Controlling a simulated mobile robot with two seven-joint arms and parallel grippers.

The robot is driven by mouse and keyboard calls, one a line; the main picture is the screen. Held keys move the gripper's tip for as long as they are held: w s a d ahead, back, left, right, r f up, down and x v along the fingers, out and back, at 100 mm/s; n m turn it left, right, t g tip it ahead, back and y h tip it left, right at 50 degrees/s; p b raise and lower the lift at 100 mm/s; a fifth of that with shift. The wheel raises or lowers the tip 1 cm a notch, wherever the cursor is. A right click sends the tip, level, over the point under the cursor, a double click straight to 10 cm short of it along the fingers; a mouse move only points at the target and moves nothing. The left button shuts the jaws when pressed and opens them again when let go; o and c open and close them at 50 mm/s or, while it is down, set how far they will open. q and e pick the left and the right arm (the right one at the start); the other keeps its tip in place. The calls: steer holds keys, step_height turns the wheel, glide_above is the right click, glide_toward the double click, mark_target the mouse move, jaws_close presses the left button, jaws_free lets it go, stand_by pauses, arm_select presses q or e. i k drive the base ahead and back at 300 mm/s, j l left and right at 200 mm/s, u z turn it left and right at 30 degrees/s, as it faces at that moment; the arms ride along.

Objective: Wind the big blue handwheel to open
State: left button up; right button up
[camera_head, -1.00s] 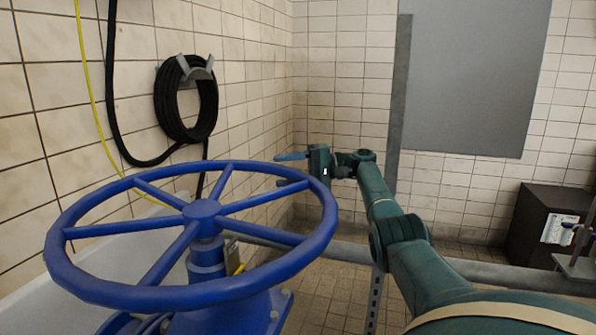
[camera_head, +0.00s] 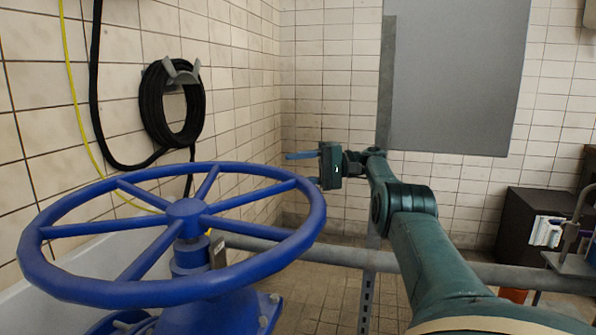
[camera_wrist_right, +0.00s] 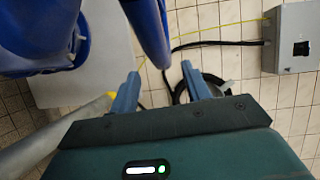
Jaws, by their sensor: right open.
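The big blue handwheel (camera_head: 185,208) lies nearly level on its blue valve stand (camera_head: 208,310) at the left of the head view. It has several spokes. My right gripper (camera_head: 292,168) is open and empty, just beyond the far right part of the rim; the rim partly hides its lower finger. In the right wrist view, a stretch of the blue rim (camera_wrist_right: 149,30) points down between the two open fingertips (camera_wrist_right: 160,70). I cannot tell whether it lies between the fingers or short of them. My left gripper is out of view.
A coiled black hose (camera_head: 170,105) hangs on the left tiled wall, with a yellow cable (camera_head: 75,100) beside it. A grey pipe (camera_head: 370,260) runs behind the wheel. A dark cabinet (camera_head: 520,220) stands at right. A grey box (camera_wrist_right: 292,38) shows in the wrist view.

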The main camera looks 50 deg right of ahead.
mark_target(186, 218)
steer(key=k+j, duration=0.25)
steer(key=k, duration=0.2)
steer(key=k+j, duration=0.3)
steer(key=k, duration=0.2)
steer(key=k+j, duration=0.25)
steer(key=k, duration=0.2)
